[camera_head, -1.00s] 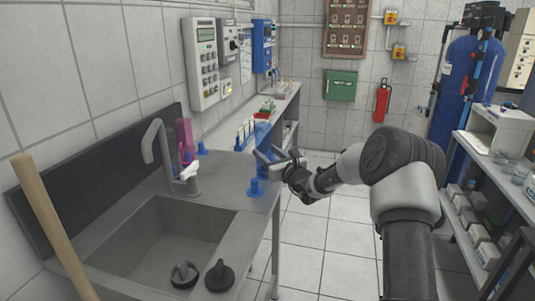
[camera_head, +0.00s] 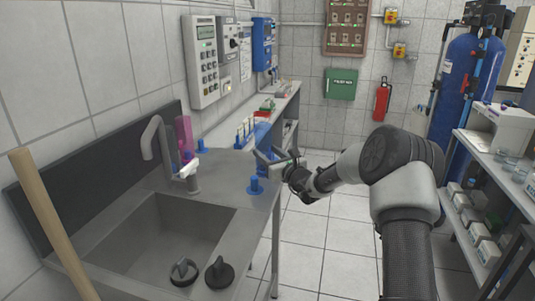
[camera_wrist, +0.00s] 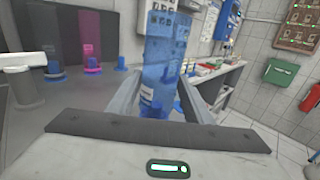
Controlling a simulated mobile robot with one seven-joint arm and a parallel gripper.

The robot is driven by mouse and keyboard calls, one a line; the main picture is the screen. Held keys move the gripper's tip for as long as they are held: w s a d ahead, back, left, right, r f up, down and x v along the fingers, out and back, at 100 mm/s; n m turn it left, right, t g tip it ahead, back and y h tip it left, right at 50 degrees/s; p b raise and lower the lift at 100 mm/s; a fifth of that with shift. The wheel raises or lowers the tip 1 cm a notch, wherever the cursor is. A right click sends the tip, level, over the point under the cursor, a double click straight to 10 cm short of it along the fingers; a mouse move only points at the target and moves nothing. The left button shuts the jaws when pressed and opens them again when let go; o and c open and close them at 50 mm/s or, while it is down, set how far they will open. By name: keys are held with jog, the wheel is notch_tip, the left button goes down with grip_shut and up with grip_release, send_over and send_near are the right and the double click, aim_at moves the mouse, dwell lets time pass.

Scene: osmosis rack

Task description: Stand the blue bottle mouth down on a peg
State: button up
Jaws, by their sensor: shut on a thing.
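The translucent blue bottle (camera_wrist: 165,45) stands roughly upright between the fingers of my gripper (camera_wrist: 160,98) in the wrist view. My gripper is shut on it. In the head view the bottle (camera_head: 263,134) shows behind my gripper (camera_head: 274,160), near the counter's right edge. I cannot tell which end its mouth is at. A free blue peg (camera_head: 255,186) stands on the counter, just in front of and left of my gripper. Another blue peg (camera_head: 201,147) stands farther back. A pink bottle (camera_head: 184,132) stands on the counter by the wall.
A grey faucet (camera_head: 158,145) and a sink (camera_head: 155,240) lie left and front of the pegs. Two black knobs (camera_head: 219,273) sit at the sink's front. A wooden handle (camera_head: 48,215) rises at the left. Open floor (camera_head: 340,235) lies right of the counter.

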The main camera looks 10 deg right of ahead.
jog(key=shift+f, duration=0.1)
jog(key=o, duration=1.8)
jog(key=shift+s, duration=0.1)
jog(key=shift+p+v, duration=0.4)
jog(key=shift+v, duration=4.55)
